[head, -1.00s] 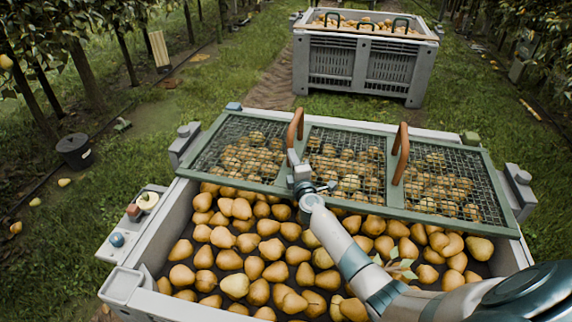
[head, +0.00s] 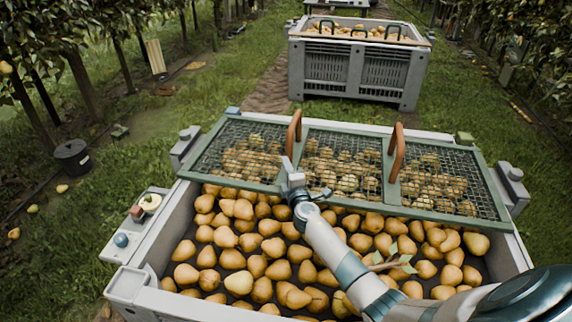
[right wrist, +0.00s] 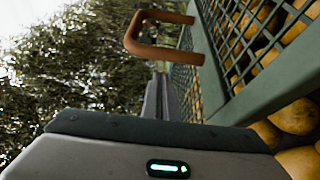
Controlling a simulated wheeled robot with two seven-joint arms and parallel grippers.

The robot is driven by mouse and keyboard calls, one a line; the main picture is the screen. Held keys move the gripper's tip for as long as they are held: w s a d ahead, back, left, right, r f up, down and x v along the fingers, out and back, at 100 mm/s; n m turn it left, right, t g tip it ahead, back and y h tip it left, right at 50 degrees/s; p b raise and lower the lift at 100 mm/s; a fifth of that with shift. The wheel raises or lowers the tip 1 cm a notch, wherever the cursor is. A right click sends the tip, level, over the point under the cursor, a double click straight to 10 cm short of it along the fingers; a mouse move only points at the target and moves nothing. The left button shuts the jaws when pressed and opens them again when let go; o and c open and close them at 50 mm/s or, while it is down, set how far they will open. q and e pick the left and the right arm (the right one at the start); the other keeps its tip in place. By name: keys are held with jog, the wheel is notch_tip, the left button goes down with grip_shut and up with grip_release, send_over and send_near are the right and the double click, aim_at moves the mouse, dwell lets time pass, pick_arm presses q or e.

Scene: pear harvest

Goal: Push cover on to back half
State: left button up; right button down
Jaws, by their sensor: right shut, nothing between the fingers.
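The cover (head: 432,214) is a green frame with wire mesh in three panels. It lies over the back part of the pear crate (head: 175,232), with pears showing through the mesh. It has two brown upright handles, the left handle (head: 294,131) and the right handle (head: 396,153). My right gripper (head: 288,166) is shut and empty at the cover's front bar, just below the left handle. In the right wrist view the shut fingers (right wrist: 157,97) are close beside the cover's frame (right wrist: 262,92); contact cannot be told. My left gripper is not in view.
Loose pears (head: 245,262) fill the crate's uncovered front half. A leafy twig (head: 392,264) lies on them beside my arm. A side shelf (head: 138,222) holds small items. A second crate (head: 355,75) stands behind on the grass. A black bucket (head: 73,157) stands at left.

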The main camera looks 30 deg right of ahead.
jog(key=shift+s, duration=0.35)
jog(key=shift+s+a+f, duration=0.1)
jog(key=shift+s+f, duration=0.05)
jog(key=shift+s, duration=0.5)
pick_arm(q)
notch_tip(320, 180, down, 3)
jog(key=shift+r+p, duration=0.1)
jog(key=shift+p, duration=0.3)
pick_arm(e)
jog(key=v, duration=0.7)
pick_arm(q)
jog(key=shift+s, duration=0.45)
pick_arm(e)
jog(key=shift+s, duration=0.15)
jog(key=shift+a, duration=0.1)
